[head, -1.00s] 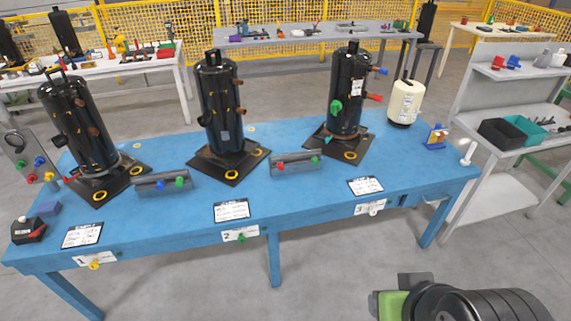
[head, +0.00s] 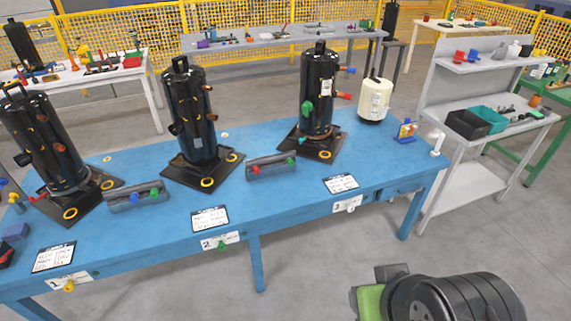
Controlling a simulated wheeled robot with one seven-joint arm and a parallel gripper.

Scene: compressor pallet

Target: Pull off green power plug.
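Three tall black compressors stand on the blue table. The right compressor (head: 319,85) has a green plug (head: 308,112) on its left side and red and blue parts on its right side. Another green piece (head: 291,162) sits in a grey holder (head: 268,168) between the middle and right compressors. A further green piece (head: 154,193) sits in the left grey holder (head: 132,199). I cannot tell from their looks alone which is the power plug. Part of my arm shows at the bottom right, well apart from the compressors; my gripper's fingers are not in view.
The blue table (head: 290,205) has label cards and numbered tags along its front. A cream canister (head: 374,100) stands beyond the right compressor. A grey shelf bench (head: 463,180) stands to the right. Floor in front of the table is clear.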

